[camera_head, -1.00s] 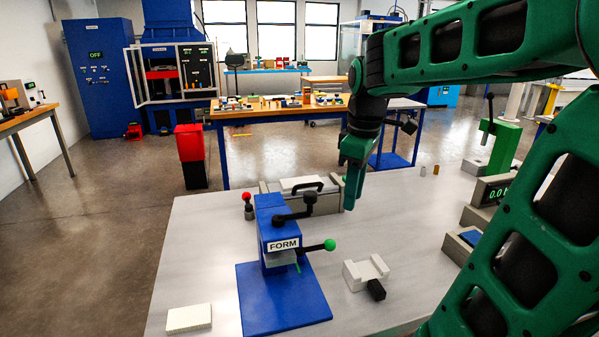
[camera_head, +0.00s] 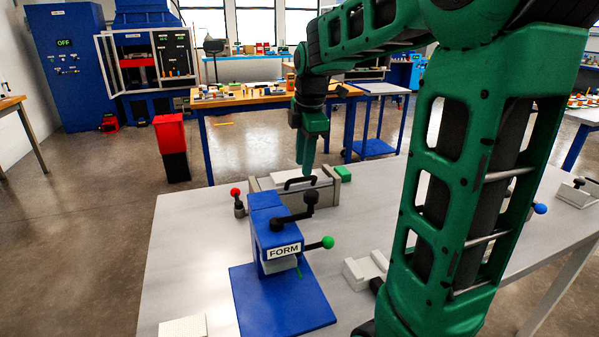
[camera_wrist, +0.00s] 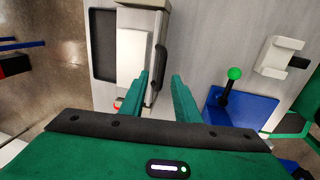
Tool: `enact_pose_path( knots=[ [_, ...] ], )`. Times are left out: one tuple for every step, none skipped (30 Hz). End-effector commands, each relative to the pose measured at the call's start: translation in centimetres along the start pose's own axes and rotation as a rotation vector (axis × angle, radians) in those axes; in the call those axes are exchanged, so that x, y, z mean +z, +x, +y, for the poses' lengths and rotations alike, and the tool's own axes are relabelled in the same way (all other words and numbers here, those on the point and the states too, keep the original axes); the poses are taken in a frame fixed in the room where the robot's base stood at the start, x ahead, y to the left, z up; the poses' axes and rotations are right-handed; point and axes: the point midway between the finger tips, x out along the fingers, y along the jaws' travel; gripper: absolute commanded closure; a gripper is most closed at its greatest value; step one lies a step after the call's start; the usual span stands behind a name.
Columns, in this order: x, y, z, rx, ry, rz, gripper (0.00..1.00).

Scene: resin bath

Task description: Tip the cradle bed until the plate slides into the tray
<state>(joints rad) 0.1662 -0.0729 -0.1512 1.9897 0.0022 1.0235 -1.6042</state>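The cradle is a grey stand (camera_head: 329,196) at the back of the light table, with a pale flat plate (camera_wrist: 132,57) on its bed. A black bar handle (camera_head: 300,183) stands along the near side of the bed; it also shows in the wrist view (camera_wrist: 160,67). A dark shallow tray (camera_wrist: 103,40) lies beside the plate, on the side away from the handle; it is hidden in the head view. My gripper (camera_head: 306,168) points down above the cradle near the handle. In the wrist view its fingers (camera_wrist: 162,82) are apart with nothing held between them. The plate looks flat, not tilted.
A blue press marked FORM (camera_head: 283,249) with a green-knobbed lever (camera_head: 327,243) stands in front of the cradle. A red-knobbed lever (camera_head: 236,194) is left of it. A white block (camera_head: 366,270) sits right of the press. The table's left part is mostly clear.

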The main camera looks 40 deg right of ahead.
Motion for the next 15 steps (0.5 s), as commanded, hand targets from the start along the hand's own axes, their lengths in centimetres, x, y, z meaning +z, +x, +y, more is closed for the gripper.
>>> enact_pose_path(
  knots=[
    [0.0, 0.9, -0.1, -0.005, 0.001, 0.0, 0.71],
    [0.0, 1.4, -0.1, -0.004, 0.001, 0.0, 0.71],
    [0.0, 1.8, -0.1, -0.004, 0.001, 0.0, 0.71],
    [0.1, 2.2, -0.1, -0.003, 0.001, 0.0, 0.71],
    [0.1, 2.5, -0.1, -0.002, 0.002, 0.0, 0.71],
    [0.1, 2.8, -0.1, -0.003, 0.002, 0.0, 0.71],
    [0.1, 3.0, -0.1, -0.003, 0.002, 0.0, 0.71],
    [0.1, 3.2, -0.1, -0.003, 0.002, 0.0, 0.71],
    [0.1, 3.4, -0.1, -0.002, 0.002, 0.0, 0.71],
    [0.1, 3.5, -0.1, -0.001, 0.002, 0.0, 0.71],
    [0.1, 3.6, -0.1, -0.001, 0.002, 0.0, 0.71],
    [0.1, 3.7, -0.1, -0.001, 0.002, 0.0, 0.71],
    [0.1, 3.7, -0.1, -0.001, 0.002, 0.0, 0.71],
    [0.1, 3.7, -0.1, -0.001, 0.002, 0.0, 0.71],
    [0.1, 3.7, -0.1, 0.0, 0.002, 0.0, 0.71]
  ],
)
